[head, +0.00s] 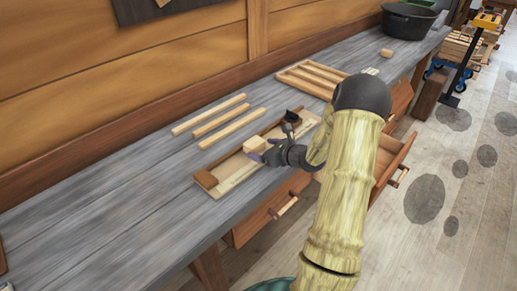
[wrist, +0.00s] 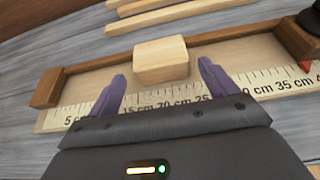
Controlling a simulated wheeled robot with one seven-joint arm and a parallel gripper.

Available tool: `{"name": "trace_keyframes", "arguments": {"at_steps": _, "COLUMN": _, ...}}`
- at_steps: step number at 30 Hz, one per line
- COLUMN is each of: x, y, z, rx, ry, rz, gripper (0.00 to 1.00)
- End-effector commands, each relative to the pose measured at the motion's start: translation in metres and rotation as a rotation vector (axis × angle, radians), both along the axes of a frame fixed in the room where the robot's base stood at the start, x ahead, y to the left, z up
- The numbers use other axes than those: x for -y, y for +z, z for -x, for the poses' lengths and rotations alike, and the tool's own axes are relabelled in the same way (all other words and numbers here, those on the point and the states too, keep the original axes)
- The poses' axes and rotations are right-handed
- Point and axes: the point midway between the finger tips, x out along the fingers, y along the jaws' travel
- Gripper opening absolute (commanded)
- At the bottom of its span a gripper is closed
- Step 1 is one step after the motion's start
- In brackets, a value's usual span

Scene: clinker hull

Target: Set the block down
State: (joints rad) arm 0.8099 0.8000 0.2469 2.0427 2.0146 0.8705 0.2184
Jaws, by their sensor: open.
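The block (head: 256,144) is a small pale wooden block on the shallow wooden measuring tray (head: 216,190) on the bench. In the wrist view the block (wrist: 161,60) sits against the tray's back rail, above the printed centimetre scale (wrist: 72,117). My gripper (head: 262,153) is open beside the block on its near side. In the wrist view its two purple fingers (wrist: 161,84) are spread, with the block just beyond and between their tips. I see a gap between each finger and the block.
Several loose wooden strips (head: 222,120) lie behind the tray. A slatted wooden frame (head: 308,80), a small block (head: 386,52) and a black pot (head: 408,20) stand farther right on the bench. An open drawer (head: 392,160) juts out below the bench. The bench's left part is clear.

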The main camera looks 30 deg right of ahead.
Motion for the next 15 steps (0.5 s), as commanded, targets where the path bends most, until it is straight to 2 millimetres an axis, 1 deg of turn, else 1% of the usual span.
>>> {"name": "trace_keyframes", "arguments": {"at_steps": 1, "x": 0.005, "y": 0.004, "z": 0.010, "rx": 0.001, "ry": -0.004, "rz": 0.001, "gripper": 0.85}}
{"name": "trace_keyframes", "arguments": {"at_steps": 3, "x": 0.009, "y": 0.009, "z": 0.022, "rx": 0.001, "ry": -0.003, "rz": 0.002, "gripper": 0.85}}
{"name": "trace_keyframes", "arguments": {"at_steps": 9, "x": 0.021, "y": 0.024, "z": 0.055, "rx": 0.001, "ry": -0.002, "rz": 0.002, "gripper": 0.85}}
{"name": "trace_keyframes", "arguments": {"at_steps": 12, "x": 0.025, "y": 0.030, "z": 0.067, "rx": 0.001, "ry": -0.001, "rz": 0.002, "gripper": 0.85}}
{"name": "trace_keyframes", "arguments": {"at_steps": 15, "x": 0.027, "y": 0.033, "z": 0.074, "rx": 0.000, "ry": 0.000, "rz": 0.000, "gripper": 0.85}}
